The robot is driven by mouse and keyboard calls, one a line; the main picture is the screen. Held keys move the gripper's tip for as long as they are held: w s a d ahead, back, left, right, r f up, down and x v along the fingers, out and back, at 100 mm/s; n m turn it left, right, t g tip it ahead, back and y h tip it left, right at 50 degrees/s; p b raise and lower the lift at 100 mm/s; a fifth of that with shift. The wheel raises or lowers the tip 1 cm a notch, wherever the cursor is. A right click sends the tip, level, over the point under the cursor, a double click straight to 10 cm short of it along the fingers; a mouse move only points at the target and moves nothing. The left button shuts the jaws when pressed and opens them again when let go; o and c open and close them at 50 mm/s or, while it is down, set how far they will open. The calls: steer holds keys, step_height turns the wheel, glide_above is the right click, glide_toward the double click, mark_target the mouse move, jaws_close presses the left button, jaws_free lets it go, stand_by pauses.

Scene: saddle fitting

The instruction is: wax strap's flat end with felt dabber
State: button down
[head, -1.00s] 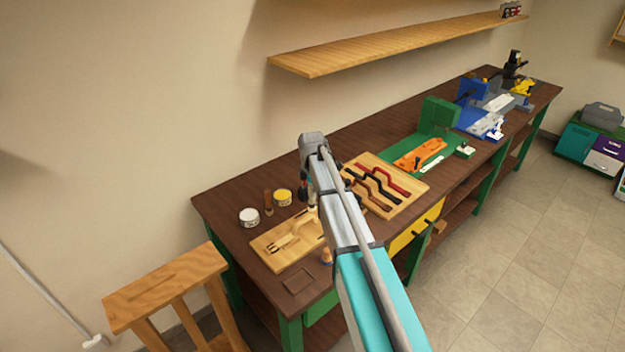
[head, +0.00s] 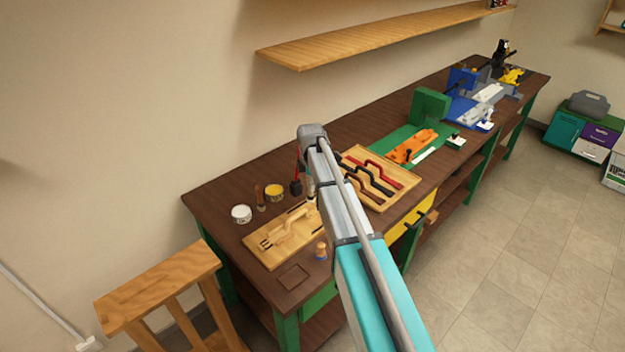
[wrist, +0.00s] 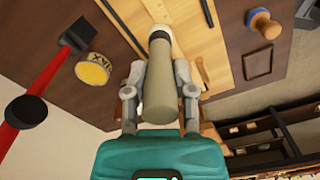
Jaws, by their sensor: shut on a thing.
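My gripper (wrist: 158,82) is shut on the felt dabber (wrist: 158,95), a thick olive-beige cylinder with a dark band and a pale tip pointing away from the wrist camera. The pale tip appears over a light wooden board (wrist: 195,50); I cannot tell whether it touches anything. A pale strap with a raised loop (head: 290,228) lies on the light board at the near left of the bench. Dark, brown and red straps (head: 372,178) lie on a second board. The yellow wax tin (wrist: 93,70) also shows in the head view (head: 274,193).
A red-handled hammer (wrist: 75,35) with a black head is near the yellow tin. A white tin (head: 241,214) stands left of it. A wooden knob with a blue ring (head: 321,251) stands near the front edge. A green fixture (head: 431,104) stands farther along the bench.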

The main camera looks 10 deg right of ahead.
steer(key=shift+d, duration=0.2)
steer(key=shift+a+r+p, duration=0.1)
steer(key=shift+r+p, duration=0.7)
steer(key=shift+f, duration=0.1)
